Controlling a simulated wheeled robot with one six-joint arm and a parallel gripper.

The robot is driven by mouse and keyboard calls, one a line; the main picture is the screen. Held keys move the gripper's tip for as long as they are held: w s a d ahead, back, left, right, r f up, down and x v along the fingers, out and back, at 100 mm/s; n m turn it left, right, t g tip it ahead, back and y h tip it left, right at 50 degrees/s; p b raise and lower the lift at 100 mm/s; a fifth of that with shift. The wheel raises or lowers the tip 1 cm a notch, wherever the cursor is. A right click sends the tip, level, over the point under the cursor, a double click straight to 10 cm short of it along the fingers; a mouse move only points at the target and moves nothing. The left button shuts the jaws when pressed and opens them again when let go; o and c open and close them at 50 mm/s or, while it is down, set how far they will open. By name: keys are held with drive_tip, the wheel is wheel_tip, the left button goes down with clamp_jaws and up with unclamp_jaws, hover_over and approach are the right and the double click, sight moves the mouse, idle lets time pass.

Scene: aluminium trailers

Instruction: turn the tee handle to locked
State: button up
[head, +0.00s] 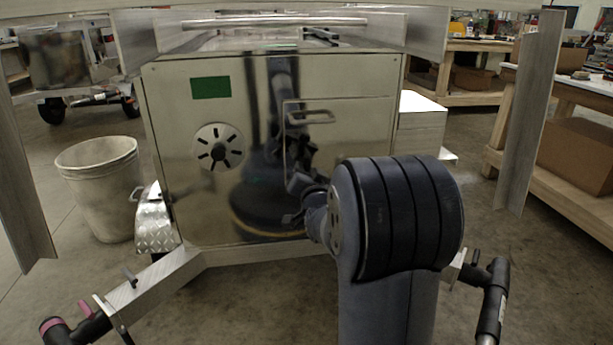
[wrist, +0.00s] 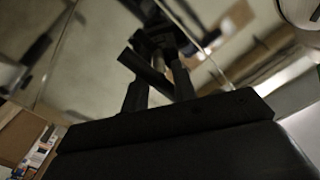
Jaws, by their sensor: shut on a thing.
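The tee handle (wrist: 148,68) shows in the wrist view as a dark bar running diagonally between the fingertips, with a dark mount behind it on a shiny panel. My gripper (wrist: 160,88) is shut on this bar, one finger on each side. In the head view my gripper (head: 297,184) is at the front of the steel box (head: 220,125), below the door's pull handle (head: 311,117). There the tee handle is hard to tell from my gripper and the dark reflections, and I cannot read its locked or unlocked position.
A round slotted vent (head: 217,147) and a green label (head: 210,87) are on the box front. The trailer's A-shaped drawbar (head: 150,282) lies low at left. A bin (head: 100,185) stands left, and a wooden bench (head: 562,180) right. Metal uprights (head: 530,110) flank the view.

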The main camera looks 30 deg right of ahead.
drive_tip(key=shift+o, duration=0.3)
drive_tip(key=shift+f+m, duration=0.1)
drive_tip(key=shift+m, duration=0.4)
drive_tip(key=o, duration=0.8)
drive_tip(key=p+v, duration=0.1)
drive_tip(key=v, duration=0.9)
drive_tip(key=shift+s+a+p, duration=0.1)
drive_tip(key=shift+s+p, duration=0.25)
drive_tip(key=shift+s, duration=0.05)
drive_tip(key=b+x, duration=0.2)
drive_tip(key=x, duration=0.9)
drive_tip(key=shift+s, duration=0.1)
